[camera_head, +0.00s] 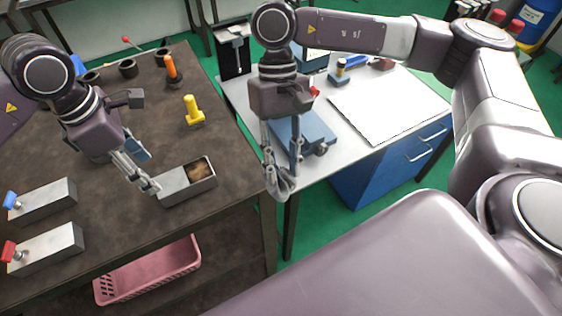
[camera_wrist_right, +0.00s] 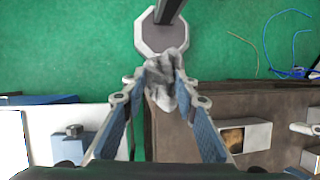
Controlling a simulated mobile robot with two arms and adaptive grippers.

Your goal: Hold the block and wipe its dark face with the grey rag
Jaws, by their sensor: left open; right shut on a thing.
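The grey metal block (camera_head: 172,194) lies near the right edge of the brown table, with a brown, dark-stained patch on its upper face. It also shows in the right wrist view (camera_wrist_right: 258,133). My left gripper (camera_head: 149,188) is open at the block's left end; whether its fingers touch or straddle the block I cannot tell. My right gripper (camera_head: 279,184) is shut on the crumpled grey rag (camera_wrist_right: 163,78) and points down to the right of the block, over the gap between the tables. In the head view, the rag is hard to make out from the fingers.
Two grey blocks with a blue knob (camera_head: 45,200) and a red knob (camera_head: 48,248) stand at the left. A yellow-handled tool (camera_head: 193,110) and an orange-handled one (camera_head: 172,72) stand behind. A pink basket (camera_head: 150,272) sits below. A white-topped bench (camera_head: 350,130) is at right.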

